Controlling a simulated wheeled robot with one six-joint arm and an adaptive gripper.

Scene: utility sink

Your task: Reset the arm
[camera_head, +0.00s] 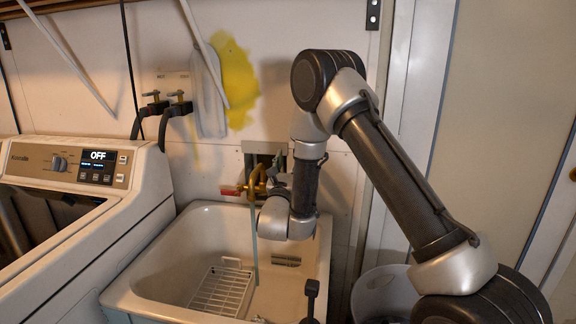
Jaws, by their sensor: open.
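My arm rises from the lower right, bends at a high elbow and comes down over the back right of the white utility sink (318,262). My gripper (279,183) is at the end of the wrist, close to the brass faucet (257,184). The wrist hides most of it; it is open and I see nothing held in it. I cannot tell whether it touches the faucet. The faucet has a red handle (231,190) pointing left. A thin, pale blue-green vertical streak (255,245), which looks like running water, drops from the faucet into the basin.
A white wire rack (222,290) lies in the basin. A washer (150,190) with an "OFF" display stands left of the sink. Hoses and taps (165,104) are on the wall behind. A grey bin (385,290) stands right of the sink. A dark upright part shows at the front edge.

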